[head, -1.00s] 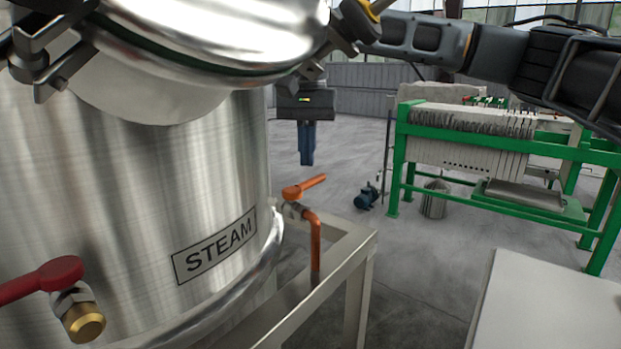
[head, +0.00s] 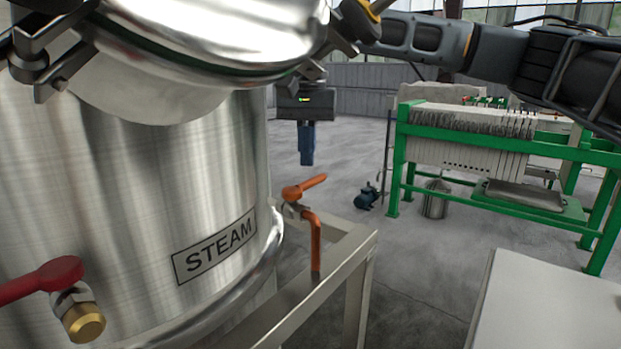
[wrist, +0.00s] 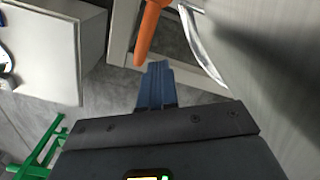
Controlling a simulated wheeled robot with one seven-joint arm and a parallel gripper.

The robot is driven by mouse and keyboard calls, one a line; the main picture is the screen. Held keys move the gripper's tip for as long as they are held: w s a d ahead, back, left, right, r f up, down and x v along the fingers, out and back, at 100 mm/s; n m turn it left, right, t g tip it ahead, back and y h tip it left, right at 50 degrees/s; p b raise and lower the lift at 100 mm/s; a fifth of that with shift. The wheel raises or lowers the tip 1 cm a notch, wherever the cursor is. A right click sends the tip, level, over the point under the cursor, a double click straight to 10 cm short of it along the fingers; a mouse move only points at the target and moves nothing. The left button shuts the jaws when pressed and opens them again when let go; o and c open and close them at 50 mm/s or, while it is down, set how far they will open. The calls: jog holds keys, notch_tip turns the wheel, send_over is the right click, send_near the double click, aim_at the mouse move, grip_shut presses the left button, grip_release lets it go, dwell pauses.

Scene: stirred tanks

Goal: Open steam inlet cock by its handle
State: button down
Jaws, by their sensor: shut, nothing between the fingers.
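An orange-handled cock (head: 304,188) is mounted on the right side of the steel tank, above a bent orange pipe (head: 316,245). Its handle slants up to the right. A "STEAM" label (head: 215,247) is on the tank wall to its left. In the wrist view the orange handle (wrist: 149,32) lies just beyond the fingertips. A red-handled cock (head: 60,275) with a brass end is at the lower left. My gripper (head: 306,163) points down with its blue fingers together and empty, above the orange handle in the picture and apart from it. The fingers (wrist: 154,66) also show in the wrist view.
The steel tank (head: 130,190) fills the left side, with a clamped lid above. A pale metal frame (head: 340,265) runs below the orange cock. A white-topped surface (head: 550,310) is at the lower right. A green-framed filter press (head: 480,150) stands behind. Open floor lies between.

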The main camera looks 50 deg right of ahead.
aim_at(320, 175)
jog(key=shift+f, duration=0.2)
jog(key=shift+f+b, duration=0.35)
jog(key=shift+b, duration=0.05)
jog(key=shift+f+b, duration=0.95)
jog(key=shift+f, duration=0.35)
jog(key=shift+s+b, duration=0.4)
jog(key=shift+s, duration=1.35)
jog(key=shift+w, duration=0.4)
jog(key=shift+r, duration=0.15)
jog(key=shift+r+p, duration=1.95)
jog(key=shift+r, duration=1.45)
